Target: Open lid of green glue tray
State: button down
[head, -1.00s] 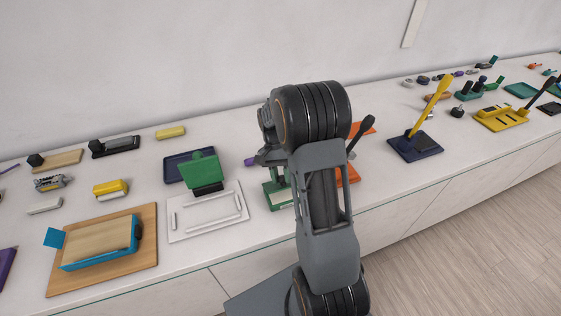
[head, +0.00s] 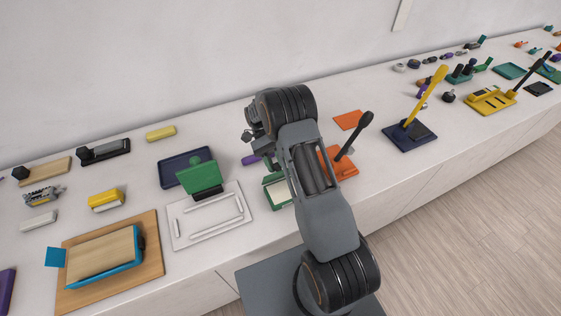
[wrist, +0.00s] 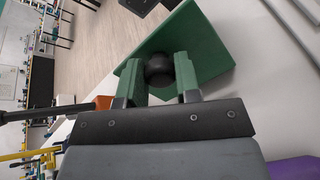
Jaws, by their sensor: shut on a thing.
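The green glue tray (head: 281,193) sits on the counter just left of my arm, partly hidden by it. Its pale inside shows in the head view. Its flat green lid (wrist: 207,45) with a round black knob (wrist: 159,70) fills the top middle of the wrist view. My gripper (wrist: 163,72) has its two green fingers shut around the knob. In the head view the gripper (head: 271,164) is small and partly hidden by my wrist; the lid there appears raised at the tray's back side, its exact angle hard to tell.
A white frame tray (head: 175,232) and an upright green plate (head: 200,177) stand left of the tray. An orange base with a black handle (head: 357,133) is close on the right. A purple object (head: 250,160) lies behind. Bare counter shows toward the wall.

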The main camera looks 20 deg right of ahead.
dwell(0.4)
jog(key=c, duration=0.8)
grip_release()
jog(key=shift+r, duration=0.15)
jog(key=shift+w+r+b, duration=0.1)
jog(key=shift+r+b, duration=0.2)
jog(key=shift+b, duration=0.1)
notch_tip(320, 180, up, 3)
jog(key=shift+r+p, duration=0.1)
jog(key=shift+p, duration=0.95)
jog(key=s+r+b, duration=0.2)
jog(key=s+r, duration=0.7)
jog(key=s, duration=0.5)
jog(key=shift+a, duration=0.3)
